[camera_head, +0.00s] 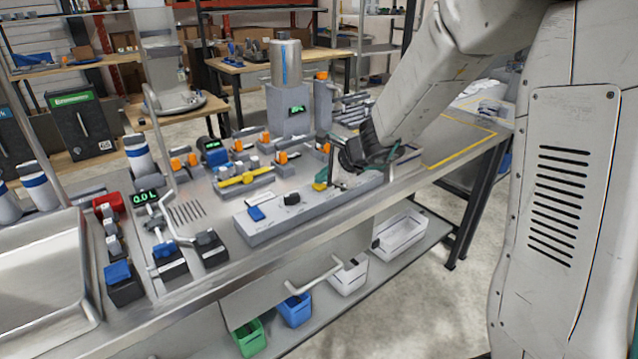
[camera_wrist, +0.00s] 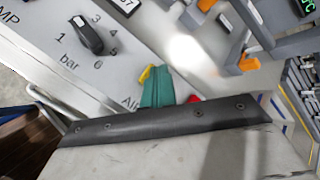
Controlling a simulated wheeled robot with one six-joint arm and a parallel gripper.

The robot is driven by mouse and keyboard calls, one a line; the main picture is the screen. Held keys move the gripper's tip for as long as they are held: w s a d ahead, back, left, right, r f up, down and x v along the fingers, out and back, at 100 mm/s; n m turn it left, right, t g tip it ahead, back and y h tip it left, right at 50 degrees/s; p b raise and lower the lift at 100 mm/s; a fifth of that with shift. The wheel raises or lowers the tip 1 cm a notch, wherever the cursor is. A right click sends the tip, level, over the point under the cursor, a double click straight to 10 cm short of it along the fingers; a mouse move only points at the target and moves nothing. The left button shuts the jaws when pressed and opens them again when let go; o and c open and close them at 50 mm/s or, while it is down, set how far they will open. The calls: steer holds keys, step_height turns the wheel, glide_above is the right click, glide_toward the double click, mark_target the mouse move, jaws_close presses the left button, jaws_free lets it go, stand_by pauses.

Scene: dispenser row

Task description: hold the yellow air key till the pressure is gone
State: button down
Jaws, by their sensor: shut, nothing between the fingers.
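The yellow air key (camera_head: 319,187) is on the sloped grey control panel (camera_head: 265,230), and most of it is hidden by my gripper. In the wrist view a yellow edge of the key (camera_wrist: 146,76) shows beside the teal fingertips, near a partly covered "Air" label. My gripper (camera_head: 325,178) is shut and empty, with its fingertips right at the key. I cannot tell whether they press it down. A red part (camera_wrist: 194,99) shows just right of the fingers. A display (camera_wrist: 125,4) at the top edge is cut off, and its full reading is not visible.
On the panel are a black bar knob (camera_head: 292,198) and a blue key (camera_head: 256,213). Behind it stand a yellow-handled valve (camera_head: 244,179), orange-capped fittings and a steel cylinder (camera_head: 286,64). A green display (camera_head: 145,196) at left reads 0.0 L. A steel sink (camera_head: 88,325) is far left.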

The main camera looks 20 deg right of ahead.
mark_target(322, 187)
steer(key=shift+r, duration=0.95)
steer(key=shift+r, duration=2.5)
steer(key=shift+s+a+n, duration=0.2)
steer(key=shift+a+n, duration=0.05)
steer(key=shift+n, duration=0.15)
steer(key=s+a+n+g, duration=0.3)
steer(key=s+n+g, duration=0.3)
steer(key=s+n, duration=0.9)
steer(key=s+d+r+n+h, duration=0.2)
steer(key=s+d, duration=0.1)
steer(key=s, duration=0.8)
steer(key=s+d+r+n+h, duration=0.2)
steer(key=s+n, duration=0.1)
steer(key=s, duration=0.7)
steer(key=shift+s+d+g+h, duration=0.3)
steer(key=shift+s+d, duration=0.1)
